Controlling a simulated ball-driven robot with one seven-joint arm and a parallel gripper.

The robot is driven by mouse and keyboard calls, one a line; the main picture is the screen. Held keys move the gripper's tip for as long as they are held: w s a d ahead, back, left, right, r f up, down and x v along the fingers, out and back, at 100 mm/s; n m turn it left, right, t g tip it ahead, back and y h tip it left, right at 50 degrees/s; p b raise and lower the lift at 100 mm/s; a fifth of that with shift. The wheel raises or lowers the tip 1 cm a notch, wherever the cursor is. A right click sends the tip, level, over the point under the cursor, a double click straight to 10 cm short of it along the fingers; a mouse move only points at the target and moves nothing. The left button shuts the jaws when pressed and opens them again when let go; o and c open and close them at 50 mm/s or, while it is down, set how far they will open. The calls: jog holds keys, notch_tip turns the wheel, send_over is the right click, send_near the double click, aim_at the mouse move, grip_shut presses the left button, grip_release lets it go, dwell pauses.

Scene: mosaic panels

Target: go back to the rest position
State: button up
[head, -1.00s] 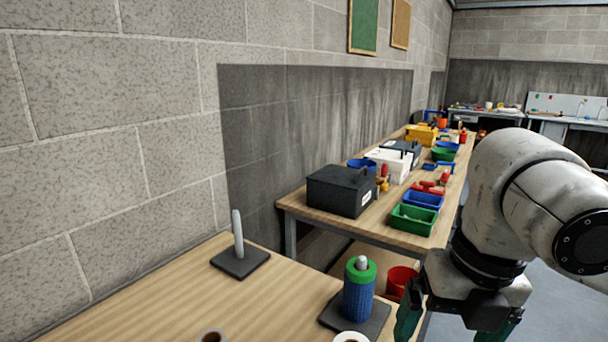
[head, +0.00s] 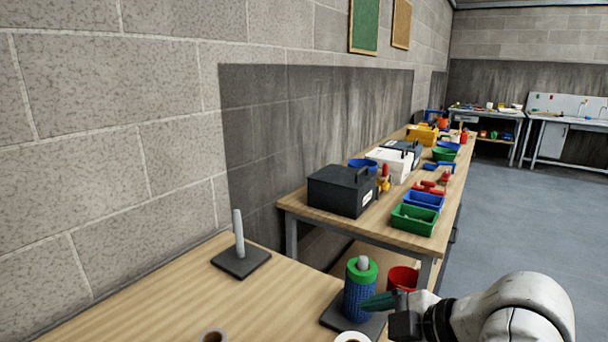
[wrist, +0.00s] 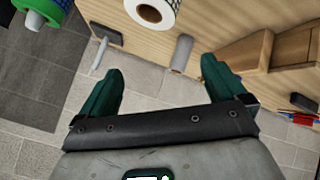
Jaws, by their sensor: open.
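My gripper (head: 378,302) is low at the right of the head view. Its green fingertip overlaps the right side of a blue and green roll in the picture; I cannot tell whether they touch. In the wrist view, the two green fingers of my gripper (wrist: 160,80) are spread wide with nothing between them. The blue and green roll (head: 358,298) stands on a dark holder with a light post through it. It also shows in the wrist view's top left corner (wrist: 42,12).
A wooden bench (head: 175,300) bears an empty post on a dark base (head: 240,258) and a white roll (head: 350,337). A farther bench holds a black box (head: 340,190) and a green bin (head: 414,218). A red bucket (head: 402,278) stands beyond the near bench. Open floor (head: 520,215) lies right.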

jog(key=s+d+f+m+h, duration=0.1)
jog(key=s+d+f+m, duration=0.1)
jog(key=s+f+m, duration=0.3)
jog(key=d+f+m+h, duration=0.1)
jog(key=f+m, duration=0.1)
jog(key=f, duration=0.5)
jog(key=s+d+f+m+g+h, duration=0.2)
jog(key=s+d+f+m, duration=0.3)
jog(key=s, duration=0.6)
jog(key=s+d+f+m+g+h, duration=0.2)
jog(key=s+d+f+m, duration=0.4)
jog(key=s+d+f, duration=0.3)
jog(key=s+f+h, duration=0.1)
jog(key=s+f, duration=0.1)
jog(key=s, duration=0.1)
jog(key=shift+s+f+g+h, duration=0.25)
jog(key=shift+f+g+h, duration=0.05)
jog(key=shift+f+h, duration=0.1)
